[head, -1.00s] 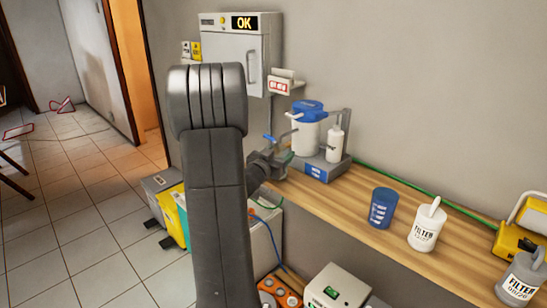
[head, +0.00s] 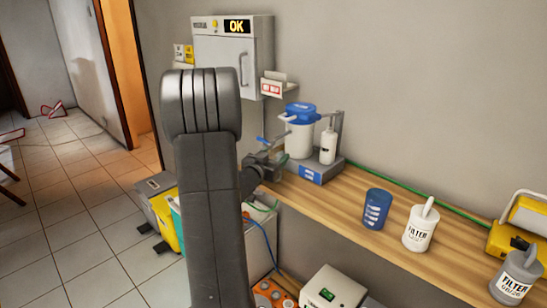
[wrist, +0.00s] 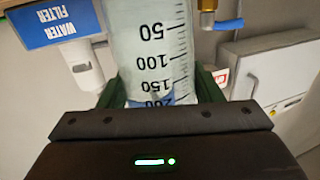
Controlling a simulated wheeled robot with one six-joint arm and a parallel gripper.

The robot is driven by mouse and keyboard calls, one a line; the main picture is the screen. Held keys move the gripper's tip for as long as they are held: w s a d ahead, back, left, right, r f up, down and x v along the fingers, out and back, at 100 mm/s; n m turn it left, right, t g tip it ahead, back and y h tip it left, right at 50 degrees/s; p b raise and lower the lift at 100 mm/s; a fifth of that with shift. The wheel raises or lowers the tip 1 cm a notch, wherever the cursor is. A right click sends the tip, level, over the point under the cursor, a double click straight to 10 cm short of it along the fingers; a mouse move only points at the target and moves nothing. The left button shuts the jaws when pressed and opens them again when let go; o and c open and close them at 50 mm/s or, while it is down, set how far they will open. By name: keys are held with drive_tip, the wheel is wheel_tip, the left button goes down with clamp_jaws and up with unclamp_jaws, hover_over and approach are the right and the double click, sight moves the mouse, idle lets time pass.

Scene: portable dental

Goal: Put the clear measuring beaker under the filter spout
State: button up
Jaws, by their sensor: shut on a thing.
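The clear measuring beaker (wrist: 152,45) has black markings and fills the upper middle of the wrist view. My gripper (wrist: 155,95) is shut on it, with green fingers on both sides. In the head view my gripper (head: 262,166) is just left of the water filter (head: 299,132), a white container with a blue lid on a grey base. The beaker is hard to make out there. The blue WATER FILTER label (wrist: 50,22) appears upside down in the wrist view, beside a white spout-like part (wrist: 83,68). I cannot tell whether the beaker is under the spout.
A brass tap with a blue part (wrist: 210,20) is near the beaker.

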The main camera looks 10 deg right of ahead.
drive_tip(key=shift+f, duration=0.4)
drive_tip(key=o, duration=1)
drive_tip(key=b+v, duration=0.1)
drive_tip(key=v, duration=1.2)
drive_tip(key=shift+s+a, duration=0.3)
drive_tip(key=x, duration=1.4)
drive_tip(key=shift+s, duration=0.1)
drive_tip(key=shift+r+p, duration=0.2)
drive_tip(key=shift+p, duration=0.25)
drive_tip(key=shift+f, duration=0.1)
